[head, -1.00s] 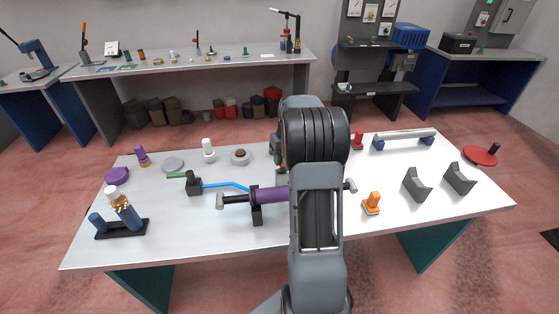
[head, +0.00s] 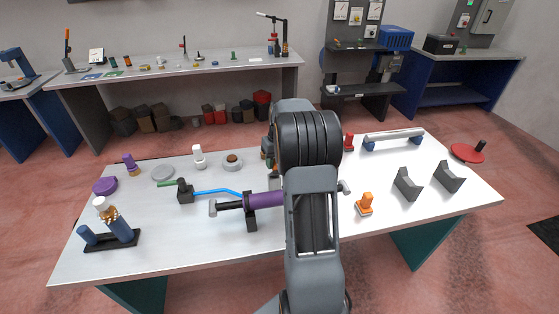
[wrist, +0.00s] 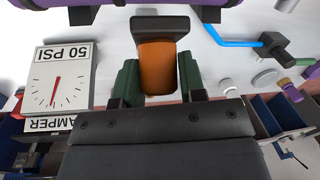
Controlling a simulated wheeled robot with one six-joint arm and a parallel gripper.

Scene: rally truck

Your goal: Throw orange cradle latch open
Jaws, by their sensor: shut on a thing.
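The orange latch (wrist: 157,66) shows in the wrist view with a dark cap at its top end. It sits between the green finger pads of my gripper (wrist: 160,80), which is shut on it. The purple cylinder (wrist: 130,12) lies just beyond the latch at the top of the wrist view. In the head view the purple cylinder (head: 266,199) rests on a black stand (head: 251,213), partly hidden by my arm. The arm also hides the latch and my fingertips there.
A gauge marked 50 PSI (wrist: 60,78) stands beside my gripper in the wrist view. In the head view a separate orange piece (head: 365,205) and grey cradle blocks (head: 407,185) stand at right. A blue-armed clamp (head: 186,194) and blue cylinders (head: 120,229) stand at left.

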